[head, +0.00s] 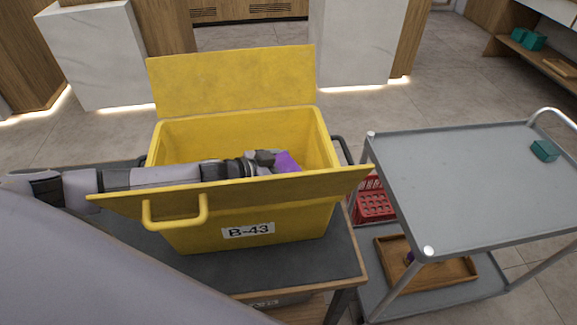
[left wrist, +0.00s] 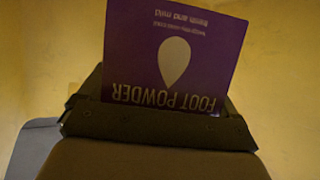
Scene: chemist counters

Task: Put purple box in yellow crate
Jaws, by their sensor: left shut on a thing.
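The yellow crate (head: 180,137) stands on a dark-topped table with its lid flaps open and a "B-43" label on its front. My left arm reaches in from the left over the crate's front part. My left gripper (head: 264,159) is inside the crate opening, near its right side, shut on the purple box (head: 288,162). In the left wrist view the purple box (left wrist: 203,55) reads "FOOT POWDER" upside down, with yellow walls around it. The gripper (left wrist: 155,122) hides one end of the box. The crate floor is hidden by the front flap. My right gripper is not in view.
A grey metal cart (head: 470,180) stands to the right with a small teal box (head: 545,150) on top. Its lower shelf holds a wooden tray (head: 455,272) and a red basket (head: 374,203). White counters stand behind the crate across open floor.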

